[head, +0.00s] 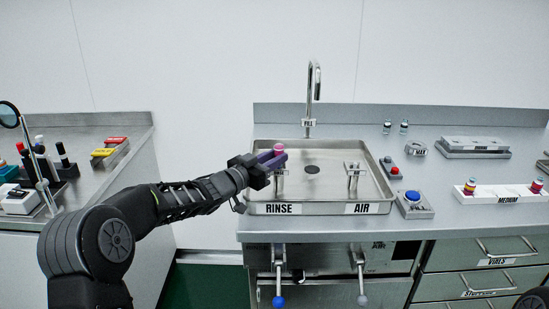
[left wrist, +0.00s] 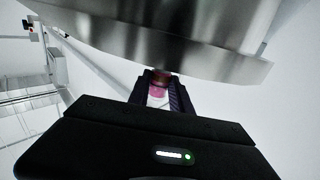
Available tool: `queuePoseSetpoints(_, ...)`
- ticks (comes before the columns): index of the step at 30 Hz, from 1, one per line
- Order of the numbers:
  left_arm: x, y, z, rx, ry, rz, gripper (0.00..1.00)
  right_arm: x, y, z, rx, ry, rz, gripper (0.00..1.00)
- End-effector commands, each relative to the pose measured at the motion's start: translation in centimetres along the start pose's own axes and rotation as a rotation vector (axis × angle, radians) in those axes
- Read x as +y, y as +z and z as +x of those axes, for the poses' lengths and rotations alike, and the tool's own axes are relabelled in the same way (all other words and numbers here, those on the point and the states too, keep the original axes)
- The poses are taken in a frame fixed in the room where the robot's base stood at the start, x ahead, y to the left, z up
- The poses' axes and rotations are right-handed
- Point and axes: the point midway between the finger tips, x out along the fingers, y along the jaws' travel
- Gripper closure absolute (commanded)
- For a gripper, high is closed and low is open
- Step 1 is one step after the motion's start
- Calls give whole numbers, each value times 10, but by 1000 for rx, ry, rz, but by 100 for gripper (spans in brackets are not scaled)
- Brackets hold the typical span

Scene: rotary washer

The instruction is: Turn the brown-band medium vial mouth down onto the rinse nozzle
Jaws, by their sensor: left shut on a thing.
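My left gripper (head: 278,158) is over the left part of the steel sink tray, above the RINSE label (head: 279,209). It is shut on a small vial (head: 279,149) whose pink end shows above the purple-tinted fingers. In the left wrist view the vial shows pink with a brownish-red part (left wrist: 158,91) between the dark fingers (left wrist: 160,95). I cannot tell which end is the mouth. The rinse nozzle (head: 281,187) is partly hidden below the gripper, and I cannot tell whether the vial touches it. My right gripper is not in view.
The AIR nozzle (head: 353,176) stands in the tray (head: 322,187), and the faucet (head: 313,95) rises behind. A blue button (head: 413,197) and a white MEDIUM rack (head: 507,195) with banded vials are to the right. Bottles and colored blocks stand on the left counter (head: 96,180).

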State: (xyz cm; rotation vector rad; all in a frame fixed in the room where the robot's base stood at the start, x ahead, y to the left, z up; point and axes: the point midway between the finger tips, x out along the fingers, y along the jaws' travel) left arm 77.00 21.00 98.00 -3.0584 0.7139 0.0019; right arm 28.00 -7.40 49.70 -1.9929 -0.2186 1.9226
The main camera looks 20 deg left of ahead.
Motion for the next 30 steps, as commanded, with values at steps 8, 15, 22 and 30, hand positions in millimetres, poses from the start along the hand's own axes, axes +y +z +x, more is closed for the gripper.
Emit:
queuePoseSetpoints(8, 0, 4, 0, 0, 0, 0, 100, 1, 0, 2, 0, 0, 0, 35)
queuePoseSetpoints(15, 0, 7, 0, 0, 0, 0, 100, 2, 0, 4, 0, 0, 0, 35)
queuePoseSetpoints(22, 0, 10, 0, 0, 0, 0, 100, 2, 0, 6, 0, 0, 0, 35)
queuePoseSetpoints(30, 0, 10, 0, 0, 0, 0, 64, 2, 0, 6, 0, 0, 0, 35)
